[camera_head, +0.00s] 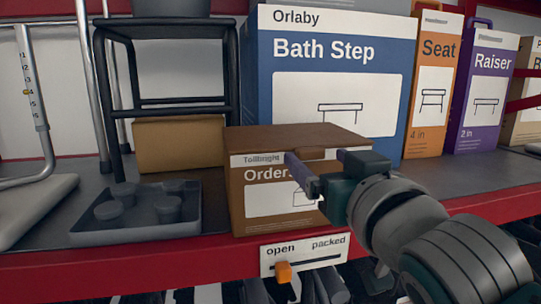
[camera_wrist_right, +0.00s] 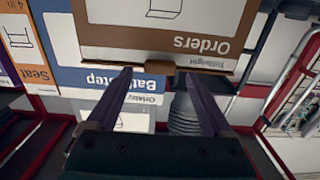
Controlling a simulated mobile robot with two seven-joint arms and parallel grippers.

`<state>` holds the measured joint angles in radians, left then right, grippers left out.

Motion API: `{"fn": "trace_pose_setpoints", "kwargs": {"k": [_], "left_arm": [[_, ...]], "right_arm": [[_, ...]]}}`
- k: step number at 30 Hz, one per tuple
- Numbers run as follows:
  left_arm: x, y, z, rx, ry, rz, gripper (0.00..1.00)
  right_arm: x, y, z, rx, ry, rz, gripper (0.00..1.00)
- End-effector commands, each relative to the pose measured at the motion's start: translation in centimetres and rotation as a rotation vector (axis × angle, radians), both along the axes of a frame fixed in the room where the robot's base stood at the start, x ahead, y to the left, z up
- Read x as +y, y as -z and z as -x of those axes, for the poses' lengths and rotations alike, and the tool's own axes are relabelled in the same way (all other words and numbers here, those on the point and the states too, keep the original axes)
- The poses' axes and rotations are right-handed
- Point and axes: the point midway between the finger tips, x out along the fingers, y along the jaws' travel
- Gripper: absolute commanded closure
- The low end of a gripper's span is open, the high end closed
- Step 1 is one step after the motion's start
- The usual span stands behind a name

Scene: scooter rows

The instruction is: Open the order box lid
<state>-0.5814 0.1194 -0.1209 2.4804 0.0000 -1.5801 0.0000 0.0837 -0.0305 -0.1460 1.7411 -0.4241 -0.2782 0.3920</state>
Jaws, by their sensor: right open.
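The brown order box (camera_head: 245,208) stands on the shelf's front in the head view, with "Orders" printed on its front. Its lid (camera_head: 285,136) lies flat and shut on top. In the wrist view the box (camera_wrist_right: 130,38) shows upside down, with a small tab (camera_wrist_right: 160,67) at the lid's front edge. My right gripper (camera_head: 315,157) is open at the upper front of the box. In the wrist view its purple fingertips (camera_wrist_right: 159,73) lie either side of the tab; I cannot tell whether they touch it. My left gripper is out of view.
A blue Bath Step carton (camera_head: 340,90) stands close behind the box, with an orange Seat carton (camera_head: 432,85) to its right. A grey tray (camera_head: 130,228) with cups sits left. An open/packed sign (camera_head: 305,252) with an orange slider (camera_head: 283,272) near "open" hangs on the shelf edge.

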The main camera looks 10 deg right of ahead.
Motion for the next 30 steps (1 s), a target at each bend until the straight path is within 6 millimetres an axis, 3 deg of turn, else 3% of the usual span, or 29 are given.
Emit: {"fn": "trace_pose_setpoints", "kwargs": {"k": [6, 15, 30], "left_arm": [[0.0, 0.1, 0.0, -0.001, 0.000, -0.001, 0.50], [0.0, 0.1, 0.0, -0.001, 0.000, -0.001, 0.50], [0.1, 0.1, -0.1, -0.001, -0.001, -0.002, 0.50]], "right_arm": [[0.0, 0.0, -1.9, 0.000, 0.001, 0.000, 0.15], [0.0, 0.1, -2.1, 0.001, 0.001, 0.000, 0.15], [0.1, 0.1, -2.1, 0.001, 0.001, 0.000, 0.70]]}}
